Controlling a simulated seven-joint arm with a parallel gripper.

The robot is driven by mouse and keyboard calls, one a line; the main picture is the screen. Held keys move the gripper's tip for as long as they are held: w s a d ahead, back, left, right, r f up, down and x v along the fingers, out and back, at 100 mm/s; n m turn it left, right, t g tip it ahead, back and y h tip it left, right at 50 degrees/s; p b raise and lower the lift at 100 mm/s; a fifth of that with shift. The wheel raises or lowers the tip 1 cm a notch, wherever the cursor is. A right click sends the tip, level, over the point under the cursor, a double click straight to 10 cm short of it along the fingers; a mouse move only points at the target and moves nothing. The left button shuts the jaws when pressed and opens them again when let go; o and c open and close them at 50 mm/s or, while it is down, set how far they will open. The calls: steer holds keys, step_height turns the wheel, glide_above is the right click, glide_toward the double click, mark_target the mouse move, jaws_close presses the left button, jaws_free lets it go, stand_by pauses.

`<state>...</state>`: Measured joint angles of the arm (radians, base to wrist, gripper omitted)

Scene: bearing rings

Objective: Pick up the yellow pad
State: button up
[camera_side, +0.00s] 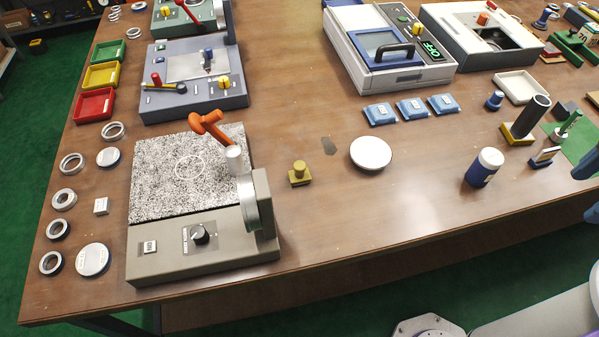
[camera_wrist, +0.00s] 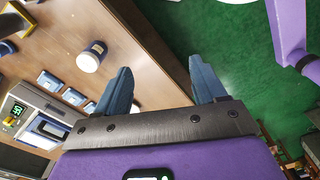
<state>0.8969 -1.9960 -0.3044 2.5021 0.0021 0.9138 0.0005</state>
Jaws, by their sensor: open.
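A small yellow pad with a round knob on top (camera_side: 300,173) stands on the table, right of the grey machine with the speckled plate. I cannot make it out in the wrist view. My gripper shows only as blue fingertips (camera_side: 589,190) at the right edge of the side view, far to the right of the pad. In the wrist view my gripper (camera_wrist: 160,66) is open, its blue fingers wide apart with nothing between them. It is near the table's edge, with green floor beyond.
The grey machine (camera_side: 190,250) with an orange-handled lever stands left of the pad. A white round disc (camera_side: 370,153) lies to its right. A blue-and-white jar (camera_side: 484,167) stands nearer my gripper and also shows in the wrist view (camera_wrist: 91,57). Blue packets (camera_side: 412,108) lie behind the disc.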

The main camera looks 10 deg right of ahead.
steer(key=w+a+f+m+g+y, duration=0.2)
steer(key=a+f+m+g, duration=0.2)
steer(key=a+m+g, duration=0.35)
steer(key=m+t+y, duration=0.9)
steer(key=m+y, duration=0.2)
steer(key=m, duration=1.4)
glide_toward(304, 170)
steer(key=v, duration=0.6)
steer(key=shift+w+d+f, duration=0.15)
steer(key=shift+w+f, duration=0.25)
steer(key=shift+w+f+t, duration=0.1)
steer(key=shift+f+t, duration=0.1)
steer(key=shift+t, duration=0.05)
steer(key=x, duration=1.1)
steer(key=shift+a+f, duration=0.1)
steer(key=shift+a, duration=0.25)
steer(key=shift+s+x, duration=0.2)
steer(key=shift+x, duration=1.15)
steer(key=shift+s+x, duration=0.2)
steer(key=shift+x, duration=1.15)
steer(key=c, duration=1.2)
